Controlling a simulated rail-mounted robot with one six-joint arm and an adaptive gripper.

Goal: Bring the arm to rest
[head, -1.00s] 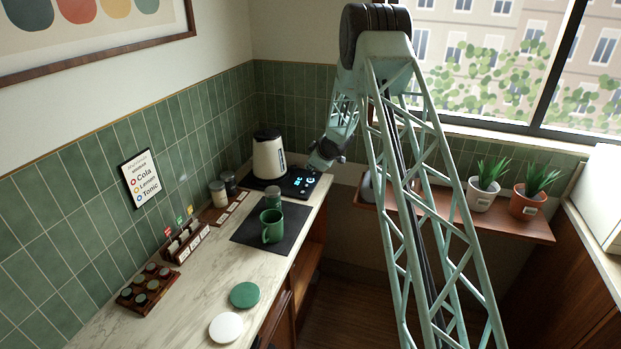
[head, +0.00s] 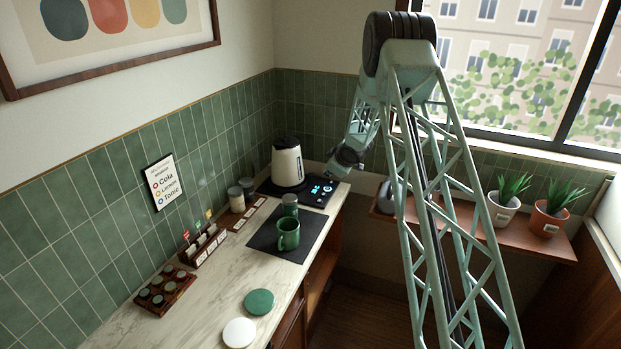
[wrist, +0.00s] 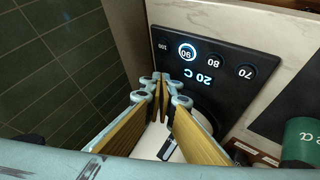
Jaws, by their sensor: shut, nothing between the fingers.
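In the wrist view the panel (wrist: 220,50) reads 20 C, and the 90 button is ringed with light. The white kettle (wrist: 150,142) shows partly behind the fingers there. The gripper looks apart from the kettle and panel.
Green (head: 259,301) and white (head: 239,332) discs lie nearer. Potted plants stand on the shelf (head: 470,232) at right, behind my arm. Tiled walls close off the corner.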

